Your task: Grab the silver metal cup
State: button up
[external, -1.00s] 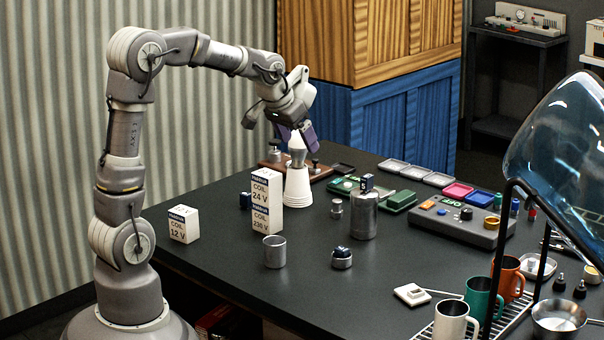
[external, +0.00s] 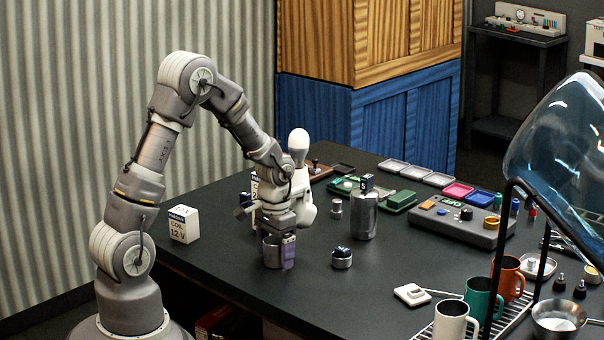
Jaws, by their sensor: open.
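The silver metal cup (external: 271,256) stands on the dark table near its left front edge. My gripper (external: 277,250) points down at the cup, with its purple-tipped fingers at the cup's height. The fingers look spread around or beside the cup; which of the two I cannot tell from this angle. The gripper is open. The cup's upper part and rim are partly hidden by the gripper and fingers.
A larger metal cylinder (external: 364,217) and a small round holder (external: 341,258) stand to the right.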

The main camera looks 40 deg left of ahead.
jog(key=shift+r, duration=0.15)
jog(key=c, duration=1.1)
jog(key=shift+o, duration=0.2)
